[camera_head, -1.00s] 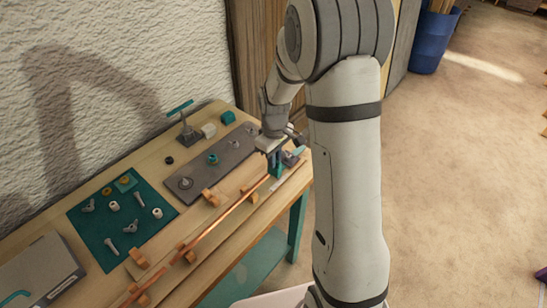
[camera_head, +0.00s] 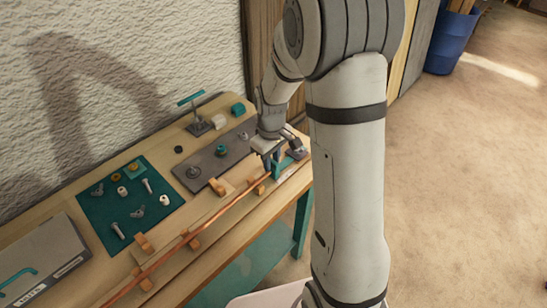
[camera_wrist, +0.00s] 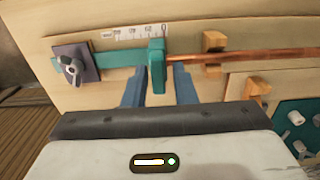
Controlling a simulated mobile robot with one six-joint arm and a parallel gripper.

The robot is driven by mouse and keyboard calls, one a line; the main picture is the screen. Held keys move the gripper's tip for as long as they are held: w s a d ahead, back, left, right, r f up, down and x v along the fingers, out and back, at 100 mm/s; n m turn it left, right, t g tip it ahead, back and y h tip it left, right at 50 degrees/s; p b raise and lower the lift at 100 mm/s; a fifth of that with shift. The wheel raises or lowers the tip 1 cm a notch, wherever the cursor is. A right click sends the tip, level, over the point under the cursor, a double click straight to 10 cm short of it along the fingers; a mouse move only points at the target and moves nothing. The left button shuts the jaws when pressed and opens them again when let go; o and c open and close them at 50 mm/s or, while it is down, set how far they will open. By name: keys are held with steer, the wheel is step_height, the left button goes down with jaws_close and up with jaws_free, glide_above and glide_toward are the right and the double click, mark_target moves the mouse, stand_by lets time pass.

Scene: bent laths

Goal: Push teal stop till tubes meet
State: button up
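The teal stop (camera_wrist: 157,60) stands upright on a teal bar (camera_wrist: 120,60) at the bench's near right end. In the wrist view my gripper (camera_wrist: 158,82) is open, with one blue finger on each side of the stop and a visible gap at each. In the head view my gripper (camera_head: 271,166) is low over that end, partly hiding the stop. A copper tube (camera_head: 215,216) runs along the bench's front; its end (camera_wrist: 178,56) appears at the stop's face. I cannot make out a joint between two tubes.
Orange wooden blocks (camera_wrist: 214,42) flank the tube. A dark clamp plate with a knob (camera_wrist: 73,66) and a white scale (camera_wrist: 130,33) sit by the bar. A grey plate (camera_head: 212,164), a teal mat (camera_head: 112,208) with hardware and a grey case (camera_head: 42,262) lie behind.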

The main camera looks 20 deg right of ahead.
mark_target(272, 161)
steer(key=shift+o, duration=0.8)
steer(key=shift+d, duration=0.1)
step_height(272, 161, up, 8)
steer(key=shift+f+b, duration=0.25)
steer(key=shift+b, duration=0.15)
steer(key=shift+r, duration=0.2)
